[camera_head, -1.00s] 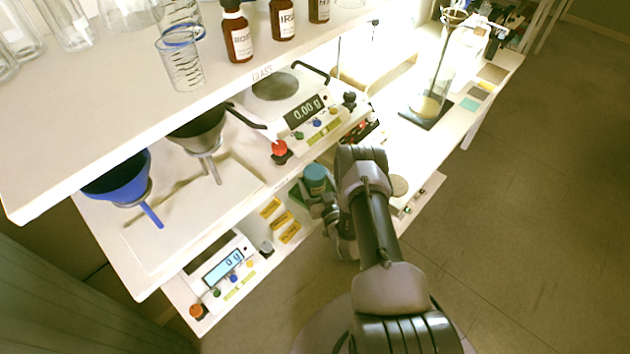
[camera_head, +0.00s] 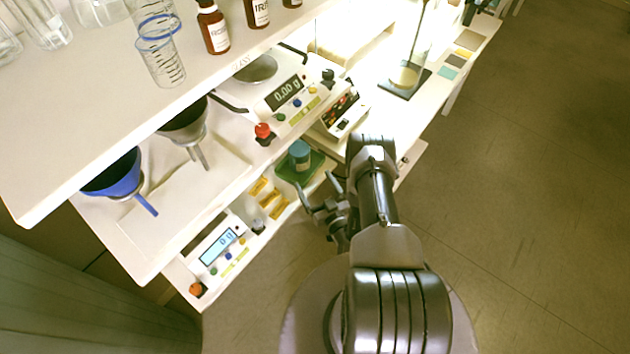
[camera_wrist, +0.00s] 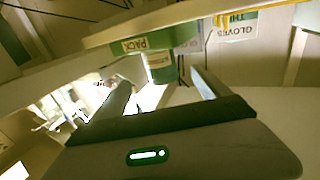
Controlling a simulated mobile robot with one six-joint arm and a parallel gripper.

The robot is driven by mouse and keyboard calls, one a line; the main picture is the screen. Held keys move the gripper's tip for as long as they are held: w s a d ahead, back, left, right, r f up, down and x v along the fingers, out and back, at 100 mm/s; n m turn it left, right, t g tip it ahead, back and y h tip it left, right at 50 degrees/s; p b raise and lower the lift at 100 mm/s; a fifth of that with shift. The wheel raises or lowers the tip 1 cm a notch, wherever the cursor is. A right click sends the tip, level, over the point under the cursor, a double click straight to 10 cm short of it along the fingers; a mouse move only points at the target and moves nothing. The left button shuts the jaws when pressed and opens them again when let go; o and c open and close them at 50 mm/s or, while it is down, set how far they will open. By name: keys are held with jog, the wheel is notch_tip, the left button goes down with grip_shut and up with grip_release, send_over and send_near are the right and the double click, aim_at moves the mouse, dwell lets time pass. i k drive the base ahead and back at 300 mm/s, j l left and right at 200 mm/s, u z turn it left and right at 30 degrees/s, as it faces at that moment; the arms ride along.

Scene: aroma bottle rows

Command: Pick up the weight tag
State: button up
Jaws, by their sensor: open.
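I cannot tell for sure which thing is the weight tag. Several small yellow tags (camera_head: 267,198) lie on the lower shelf, left of my gripper. My gripper (camera_head: 318,190) is open and empty at the front edge of that shelf, apart from the tags. In the wrist view, my gripper (camera_wrist: 165,95) shows two spread fingers with nothing held between them.
A teal-lidded jar (camera_head: 300,155) stands on a green tray (camera_head: 312,168) just behind my gripper. A small scale (camera_head: 222,250) is left of the tags. Open floor (camera_head: 530,200) lies right.

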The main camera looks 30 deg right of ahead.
aim_at(259, 186)
jog(key=k+j, duration=0.1)
jog(key=k, duration=0.9)
